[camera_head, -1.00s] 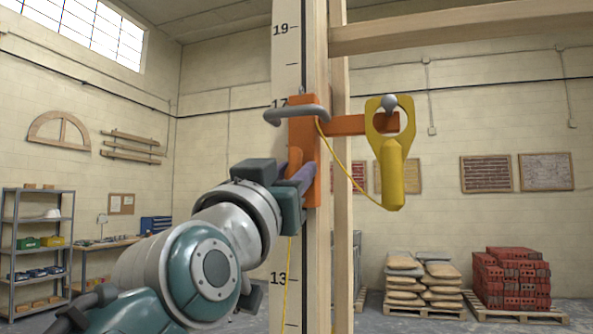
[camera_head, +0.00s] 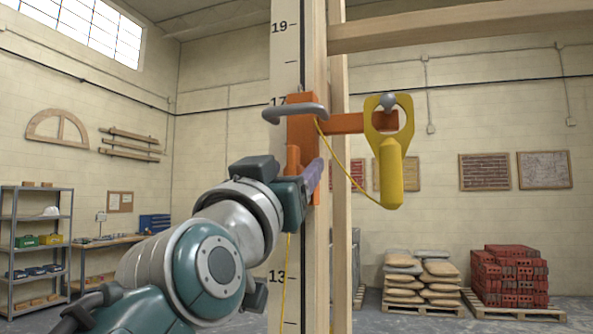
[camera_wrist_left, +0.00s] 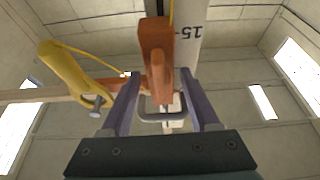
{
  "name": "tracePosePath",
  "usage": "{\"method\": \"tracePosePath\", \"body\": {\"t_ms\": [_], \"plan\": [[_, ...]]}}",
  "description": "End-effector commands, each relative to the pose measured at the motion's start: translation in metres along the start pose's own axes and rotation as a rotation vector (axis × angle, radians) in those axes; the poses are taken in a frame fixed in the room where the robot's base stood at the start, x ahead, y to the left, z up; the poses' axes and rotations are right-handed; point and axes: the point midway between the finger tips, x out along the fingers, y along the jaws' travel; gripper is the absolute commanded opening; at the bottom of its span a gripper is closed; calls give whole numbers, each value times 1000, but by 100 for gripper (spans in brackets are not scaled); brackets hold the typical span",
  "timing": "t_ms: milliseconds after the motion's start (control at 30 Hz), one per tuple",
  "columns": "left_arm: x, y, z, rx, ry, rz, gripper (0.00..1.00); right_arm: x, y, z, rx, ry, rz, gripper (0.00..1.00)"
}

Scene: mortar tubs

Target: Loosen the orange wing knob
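The orange wing knob (camera_head: 293,160) stands on the front of an orange bracket (camera_head: 301,130) on the upright scale post (camera_head: 286,60). In the left wrist view the knob (camera_wrist_left: 157,76) shows upright between my two purple fingers. My left gripper (camera_head: 314,174) is in front of the bracket in the head view, its fingers overlapping the bracket's lower part. The fingers are apart, with a visible gap on each side of the knob. The gripper's body partly hides the knob's lower part in the head view. My right gripper is not in view.
A grey bar handle (camera_head: 295,112) crosses the bracket above the knob. A yellow holder (camera_head: 391,170) hangs from the bracket's side arm, with a yellow cord (camera_head: 345,165) looping to it. Timber posts and a rail (camera_head: 460,27) stand close by. Shelves and pallets are far back.

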Motion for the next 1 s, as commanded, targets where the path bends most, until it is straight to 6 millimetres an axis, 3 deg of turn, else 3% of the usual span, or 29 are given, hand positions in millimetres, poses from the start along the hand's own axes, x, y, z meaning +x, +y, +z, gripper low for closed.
{"method": "tracePosePath", "body": {"t_ms": [267,733,1000], "plan": [[-4,0,0,0,-2,-1,62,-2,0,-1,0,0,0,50],[-80,0,0,2,-3,0,62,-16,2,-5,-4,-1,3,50],[-99,0,0,0,-1,0,62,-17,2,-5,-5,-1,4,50]]}}
